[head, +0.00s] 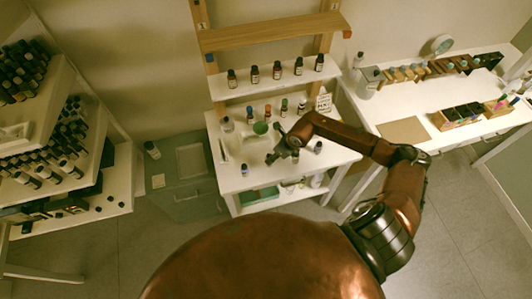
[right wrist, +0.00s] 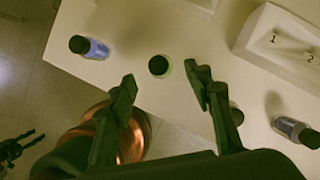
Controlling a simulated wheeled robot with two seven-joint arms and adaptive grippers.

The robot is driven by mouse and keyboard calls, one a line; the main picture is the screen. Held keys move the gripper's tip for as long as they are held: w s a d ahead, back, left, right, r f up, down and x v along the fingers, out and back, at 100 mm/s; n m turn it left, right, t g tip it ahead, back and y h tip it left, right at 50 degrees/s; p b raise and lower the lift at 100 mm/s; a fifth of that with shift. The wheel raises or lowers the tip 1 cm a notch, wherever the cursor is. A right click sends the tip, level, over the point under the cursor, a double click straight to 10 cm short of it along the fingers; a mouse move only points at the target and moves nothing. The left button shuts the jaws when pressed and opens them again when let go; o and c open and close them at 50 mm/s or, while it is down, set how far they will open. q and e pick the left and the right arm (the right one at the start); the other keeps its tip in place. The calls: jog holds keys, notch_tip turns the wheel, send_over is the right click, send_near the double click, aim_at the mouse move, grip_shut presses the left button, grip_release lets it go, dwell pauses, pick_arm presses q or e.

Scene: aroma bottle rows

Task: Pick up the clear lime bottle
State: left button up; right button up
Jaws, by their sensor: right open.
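A dark-capped bottle (right wrist: 159,66), seen from above with a pale green rim round its cap, stands on the white table; it looks like the clear lime bottle. My right gripper (right wrist: 163,86) is open and empty, with its fingertips just short of this bottle and one to either side in the picture. In the head view my right gripper (head: 273,158) is over the front of the table and hides the lime bottle. A dark claw-like part at the lower left of the right wrist view appears to be my left gripper (right wrist: 16,148); its opening is unclear.
A blue-labelled bottle (right wrist: 90,47) stands to the left, near the table edge. A white numbered tray (right wrist: 285,38) is at upper right. More bottles stand on the shelf (head: 240,91).

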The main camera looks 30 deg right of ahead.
jog(key=shift+w+f, duration=0.6)
jog(key=shift+f, duration=0.15)
jog(key=shift+s+f, duration=0.1)
jog(key=shift+f, duration=0.2)
jog(key=shift+a+f+p, duration=0.2)
jog(key=shift+f+p, duration=0.3)
jog(key=shift+f, duration=0.25)
jog(key=x, duration=0.3)
jog(key=shift+r, duration=0.1)
jog(key=shift+f, duration=0.35)
jog(key=shift+a+f, duration=0.1)
jog(key=shift+f, duration=0.05)
jog(key=shift+c, duration=1.2)
jog(key=c, duration=0.6)
pick_arm(q)
jog(key=shift+r, duration=0.75)
pick_arm(e)
jog(key=c, duration=0.4)
